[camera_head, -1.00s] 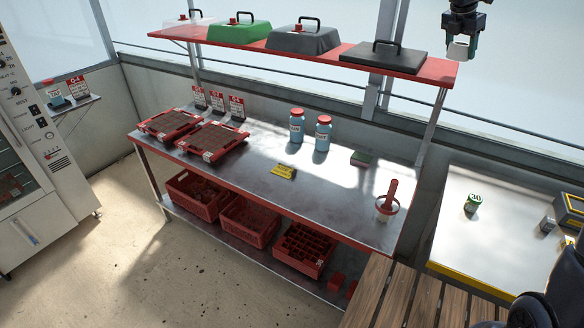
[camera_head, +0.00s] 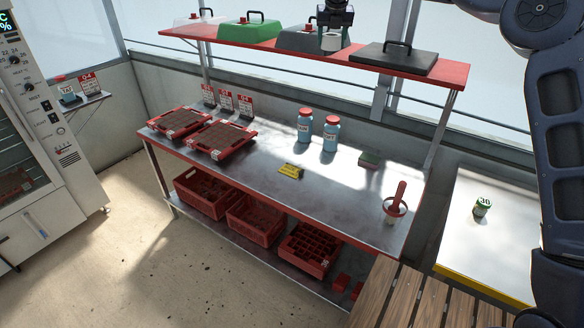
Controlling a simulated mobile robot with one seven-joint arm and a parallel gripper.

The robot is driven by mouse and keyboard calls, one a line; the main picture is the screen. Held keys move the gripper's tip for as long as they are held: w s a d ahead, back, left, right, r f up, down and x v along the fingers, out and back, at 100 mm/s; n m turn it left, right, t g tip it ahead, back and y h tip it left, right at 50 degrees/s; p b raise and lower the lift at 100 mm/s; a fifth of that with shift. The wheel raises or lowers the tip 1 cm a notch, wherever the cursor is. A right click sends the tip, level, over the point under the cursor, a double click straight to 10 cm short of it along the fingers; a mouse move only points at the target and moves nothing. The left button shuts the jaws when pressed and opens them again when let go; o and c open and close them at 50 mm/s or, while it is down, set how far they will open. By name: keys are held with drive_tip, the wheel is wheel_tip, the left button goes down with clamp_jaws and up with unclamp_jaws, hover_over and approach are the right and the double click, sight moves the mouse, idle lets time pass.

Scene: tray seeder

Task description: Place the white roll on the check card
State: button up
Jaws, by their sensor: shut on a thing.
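My gripper (camera_head: 331,34) is shut on the white roll (camera_head: 331,43). It holds the roll high, in front of the red upper shelf and the dark grey cover in this view. A small yellow piece with dark print (camera_head: 291,171) lies on the middle of the metal bench. I cannot tell for sure which of these, if either, is the check card. The roll is well apart from the bench top.
Two blue bottles with red lids (camera_head: 318,130) stand at the bench's back. Red trays (camera_head: 222,139) fill its left end; a cup with a red tool (camera_head: 396,205) stands at the right. The red shelf (camera_head: 450,74) spans above. The bench front middle is clear.

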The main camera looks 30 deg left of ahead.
drive_tip(key=s+a+f+n+g+y, duration=0.1)
drive_tip(key=s+a+n, duration=0.3)
drive_tip(key=s+a, duration=0.5)
approach(291, 169)
drive_tip(key=x, duration=0.6)
drive_tip(key=shift+w+a+r, duration=0.1)
drive_tip(key=o, duration=0.7)
drive_tip(key=shift+o, duration=1.4)
